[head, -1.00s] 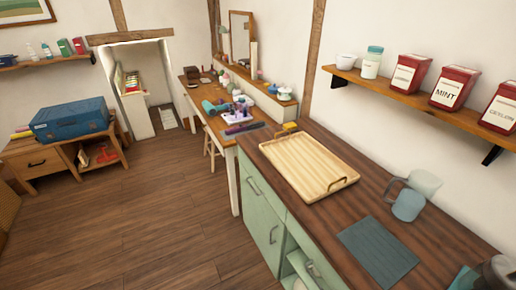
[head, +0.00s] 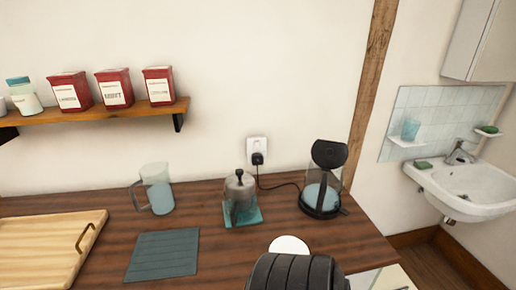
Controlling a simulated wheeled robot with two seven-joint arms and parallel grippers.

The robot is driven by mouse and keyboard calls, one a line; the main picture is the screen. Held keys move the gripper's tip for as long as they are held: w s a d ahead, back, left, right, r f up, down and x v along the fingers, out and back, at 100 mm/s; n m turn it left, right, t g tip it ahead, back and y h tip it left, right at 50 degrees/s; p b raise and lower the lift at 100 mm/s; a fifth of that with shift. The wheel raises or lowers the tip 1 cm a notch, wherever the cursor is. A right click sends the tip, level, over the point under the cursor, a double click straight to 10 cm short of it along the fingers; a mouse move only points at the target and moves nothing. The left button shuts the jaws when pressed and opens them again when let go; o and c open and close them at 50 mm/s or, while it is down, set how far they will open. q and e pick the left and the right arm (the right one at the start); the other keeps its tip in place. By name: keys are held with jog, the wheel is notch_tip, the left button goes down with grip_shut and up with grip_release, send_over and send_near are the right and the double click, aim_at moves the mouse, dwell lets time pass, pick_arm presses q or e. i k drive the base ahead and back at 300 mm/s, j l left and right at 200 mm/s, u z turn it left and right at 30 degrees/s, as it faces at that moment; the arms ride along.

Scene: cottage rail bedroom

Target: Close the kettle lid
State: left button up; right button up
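The kettle (head: 322,195) stands upright at the right end of the dark wooden counter, near the wall. It has a clear body with a bluish lower part and a black base. Its black round lid (head: 329,153) is open, tilted up above the body. A cord runs from near the kettle to a wall socket on its left. No fingers of either gripper show in the head view.
A lidded glass pot (head: 240,190) stands on a teal coaster (head: 243,221) left of the kettle. Farther left are a jug (head: 158,190), a dark mat (head: 163,254) and a wooden tray (head: 45,248). Red tins (head: 115,90) sit on a shelf. A sink (head: 465,188) is at right.

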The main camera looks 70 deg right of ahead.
aim_at(328, 156)
jog(key=z, duration=2.9)
